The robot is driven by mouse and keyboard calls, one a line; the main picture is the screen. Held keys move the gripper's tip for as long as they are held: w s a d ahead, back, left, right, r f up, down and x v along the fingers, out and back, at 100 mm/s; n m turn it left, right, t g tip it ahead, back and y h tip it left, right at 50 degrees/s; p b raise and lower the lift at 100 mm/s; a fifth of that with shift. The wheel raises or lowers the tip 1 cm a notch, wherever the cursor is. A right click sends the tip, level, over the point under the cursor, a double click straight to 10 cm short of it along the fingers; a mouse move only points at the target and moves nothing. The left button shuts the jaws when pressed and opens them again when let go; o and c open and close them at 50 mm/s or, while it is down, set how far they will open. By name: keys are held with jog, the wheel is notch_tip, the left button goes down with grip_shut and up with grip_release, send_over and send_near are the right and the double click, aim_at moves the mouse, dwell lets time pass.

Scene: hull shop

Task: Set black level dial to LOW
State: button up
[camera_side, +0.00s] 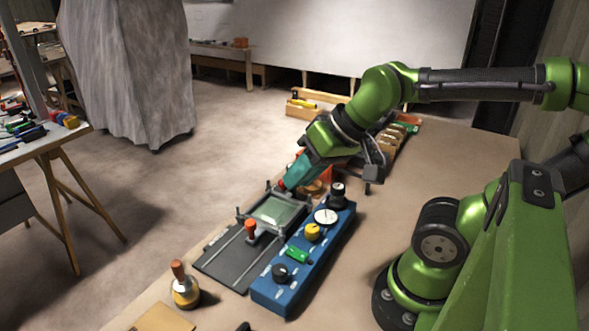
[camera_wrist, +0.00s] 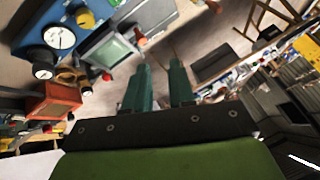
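The blue control box (camera_side: 262,290) lies on the bench. It carries a black dial (camera_side: 279,271) at its near end, a green switch (camera_side: 297,254), a yellow knob (camera_side: 312,232), a white gauge (camera_side: 326,216) and another black knob (camera_side: 338,190) at its far end. I cannot tell which black one is the level dial or read any LOW mark. My gripper (camera_side: 287,186) is tilted, left of the box's far end, above the clamp frame's far end. In the wrist view its two teal fingers (camera_wrist: 158,78) are apart with nothing between them; the far black knob (camera_wrist: 43,71) shows upper left.
A black clamp frame with a greenish plate (camera_side: 277,211) and red-orange knobs (camera_side: 251,228) stands left of the box. A brass pot with a red handle (camera_side: 185,288) stands near the front. An orange-red box (camera_wrist: 52,100) lies beyond the blue box. Bench right of the box is clear.

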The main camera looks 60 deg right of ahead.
aim_at(280, 269)
jog(key=o, duration=0.6)
jog(key=a+g, duration=0.1)
jog(key=w+a+f+g, duration=0.1)
jog(key=a+g, duration=0.1)
jog(key=w+a+f+g+h, duration=0.1)
jog(key=a, duration=0.1)
jog(key=shift+g, duration=0.4)
jog(key=shift+m+g+h, duration=0.4)
jog(key=shift+m+g, duration=0.4)
jog(key=shift+g, duration=0.1)
jog(key=f, duration=1)
jog(key=a+f, duration=0.1)
jog(key=f, duration=0.5)
jog(key=shift+s, duration=0.35)
jog(key=c, duration=1.1)
